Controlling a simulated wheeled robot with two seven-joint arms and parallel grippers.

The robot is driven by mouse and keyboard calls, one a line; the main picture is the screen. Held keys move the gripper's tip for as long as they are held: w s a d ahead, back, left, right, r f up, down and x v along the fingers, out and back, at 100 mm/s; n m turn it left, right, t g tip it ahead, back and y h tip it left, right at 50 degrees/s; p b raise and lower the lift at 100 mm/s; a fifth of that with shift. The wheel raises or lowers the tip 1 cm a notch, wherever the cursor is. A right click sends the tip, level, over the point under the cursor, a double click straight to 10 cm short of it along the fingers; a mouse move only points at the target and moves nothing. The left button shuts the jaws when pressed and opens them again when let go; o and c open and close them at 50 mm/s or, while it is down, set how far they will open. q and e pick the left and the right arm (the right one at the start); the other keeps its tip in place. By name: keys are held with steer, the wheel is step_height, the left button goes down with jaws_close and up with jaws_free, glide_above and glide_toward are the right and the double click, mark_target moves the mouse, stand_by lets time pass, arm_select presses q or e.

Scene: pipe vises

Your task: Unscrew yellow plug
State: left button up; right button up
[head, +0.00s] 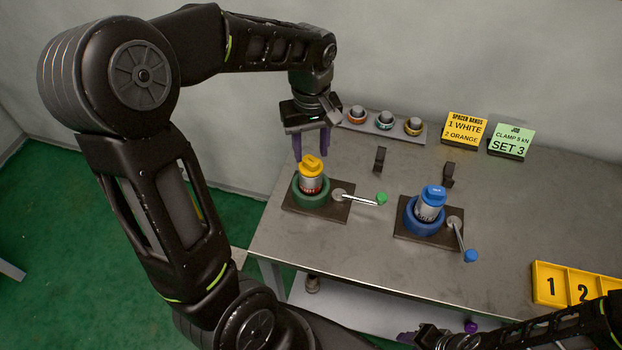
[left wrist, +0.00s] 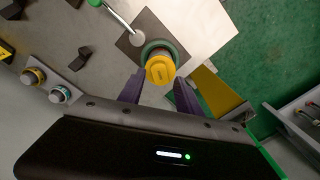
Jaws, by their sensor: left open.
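The yellow plug (head: 311,166) tops a silver pipe (head: 311,184) that stands in a green vise (head: 304,198) on a dark base plate at the left of the table. The vise has a lever with a green knob. My left gripper (head: 312,148), with purple fingers, points down just above and behind the plug, open and empty. In the left wrist view the plug (left wrist: 160,70) lies just beyond and between the open fingertips (left wrist: 155,88), with no contact visible. My right gripper (head: 425,338) is at the bottom edge, partly cut off; its jaw state is unclear.
A blue vise (head: 424,218) holds a blue-plugged pipe to the right. A rack (head: 383,124) of several ringed pieces and two signs (head: 466,127) stand at the back. Yellow numbered bins (head: 570,286) sit at the front right. The table between is mostly bare.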

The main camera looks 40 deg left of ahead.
arm_select(q)
steer(key=m, duration=0.5)
steer(key=shift+m, duration=0.4)
steer(key=shift+m, duration=0.4)
steer(key=m+p, duration=0.1)
steer(key=m, duration=0.3)
steer(key=shift+m, duration=0.3)
steer(key=m, duration=0.3)
steer(key=m+p, duration=0.1)
steer(key=m, duration=0.5)
